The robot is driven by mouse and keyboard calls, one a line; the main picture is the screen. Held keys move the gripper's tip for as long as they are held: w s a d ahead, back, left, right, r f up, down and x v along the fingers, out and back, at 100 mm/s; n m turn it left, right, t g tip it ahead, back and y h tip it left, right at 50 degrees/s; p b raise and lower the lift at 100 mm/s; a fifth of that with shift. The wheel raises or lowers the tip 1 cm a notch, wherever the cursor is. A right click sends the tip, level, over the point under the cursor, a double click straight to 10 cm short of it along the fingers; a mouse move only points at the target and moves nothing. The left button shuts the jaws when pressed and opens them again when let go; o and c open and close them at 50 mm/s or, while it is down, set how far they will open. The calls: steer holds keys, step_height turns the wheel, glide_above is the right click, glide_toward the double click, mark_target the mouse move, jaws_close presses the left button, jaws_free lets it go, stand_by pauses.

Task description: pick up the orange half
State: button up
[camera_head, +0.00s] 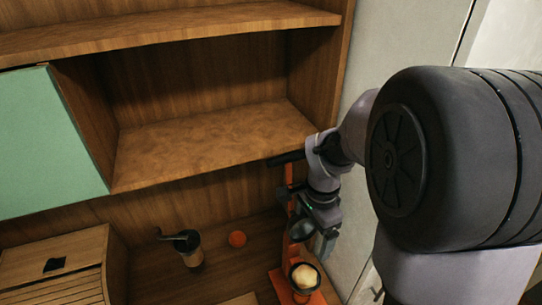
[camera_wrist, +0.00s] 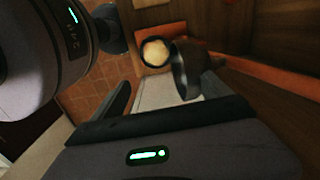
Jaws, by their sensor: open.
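My gripper (camera_head: 318,236) is open, above and close to the stand, to the right of the round orange thing. I see nothing held between its fingers.
A wooden bread box (camera_head: 55,268) is at the left. An open shelf (camera_head: 210,145) overhangs the counter. A dark bowl-shaped part (camera_wrist: 188,68) is near my gripper in the wrist view.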

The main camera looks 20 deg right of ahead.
steer(key=b, duration=0.4)
glide_toward(306, 271)
step_height(306, 271, down, 11)
steer(key=shift+w+r, duration=0.1)
steer(key=shift+r, duration=0.2)
steer(key=shift+c, duration=0.7)
steer(key=shift+r, duration=0.1)
steer(key=c, duration=1.5)
